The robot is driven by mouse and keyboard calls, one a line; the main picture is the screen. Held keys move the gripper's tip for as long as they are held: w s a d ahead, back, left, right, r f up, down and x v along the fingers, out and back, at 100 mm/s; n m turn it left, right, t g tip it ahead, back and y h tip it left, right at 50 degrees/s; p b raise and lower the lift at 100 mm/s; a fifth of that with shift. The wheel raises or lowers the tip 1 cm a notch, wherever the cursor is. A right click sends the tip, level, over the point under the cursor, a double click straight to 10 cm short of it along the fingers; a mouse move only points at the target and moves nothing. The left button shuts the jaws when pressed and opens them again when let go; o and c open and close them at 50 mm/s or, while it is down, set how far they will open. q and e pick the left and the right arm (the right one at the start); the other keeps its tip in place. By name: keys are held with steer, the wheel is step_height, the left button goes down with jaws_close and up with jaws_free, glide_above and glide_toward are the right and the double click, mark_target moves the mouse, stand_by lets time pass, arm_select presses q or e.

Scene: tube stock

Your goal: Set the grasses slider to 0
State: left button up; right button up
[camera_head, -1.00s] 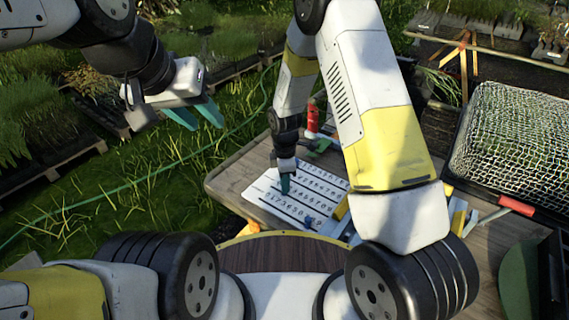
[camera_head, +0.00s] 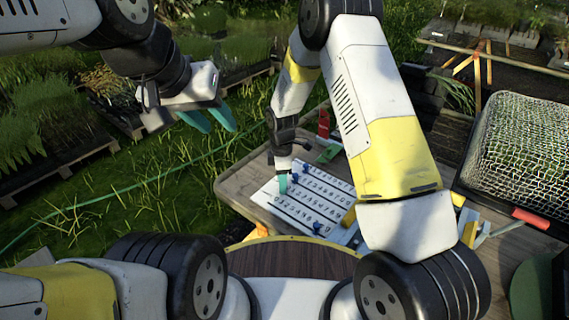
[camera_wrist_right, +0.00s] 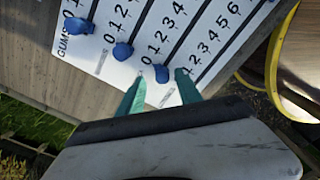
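The white slider board (camera_head: 330,190) lies on the wooden table, with rows of printed numbers and blue knobs. In the right wrist view, the row label GUMS shows at the left; the grasses label cannot be read. Blue knobs (camera_wrist_right: 122,50) sit near the low-number ends of the left rows. My right gripper (camera_head: 283,184) is low over the board's left end. In the wrist view, its teal fingers (camera_wrist_right: 161,80) stand apart on either side of one blue knob (camera_wrist_right: 162,73), with gaps visible. Another knob (camera_head: 317,228) sits on the near row. My left gripper (camera_head: 212,118) is open, empty and off the table.
A wire-mesh tray (camera_head: 520,145) stands on the table at the right, with a red-handled tool (camera_head: 531,218) before it. A red object (camera_head: 323,122) stands behind the board. My right forearm hides the board's right side. Grass lies left of the table.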

step_height(320, 180, up, 8)
steer(key=shift+f, duration=0.1)
stand_by(0.4)
steer(key=shift+d+r, duration=0.15)
steer(key=shift+r, duration=0.1)
steer(key=s+d+r+m+t+y, duration=0.1)
steer(key=s+d+r+m, duration=0.2)
steer(key=r, duration=0.4)
steer(key=s+d+r+m+t, duration=0.1)
steer(key=s+d+r+m, duration=0.2)
steer(key=r, duration=0.4)
steer(key=s+d+r+m+t+y, duration=0.1)
steer(key=d+r+m, duration=0.2)
steer(key=d+r, duration=0.3)
steer(key=s+d+r+m+t, duration=0.1)
steer(key=s+r+m, duration=0.3)
steer(key=s, duration=0.4)
steer(key=s+d+r+m+t, duration=0.2)
steer(key=s+d+r+m, duration=0.2)
steer(key=s+m, duration=0.2)
steer(key=shift+s+d+r, duration=0.3)
steer(key=shift+s, duration=0.75)
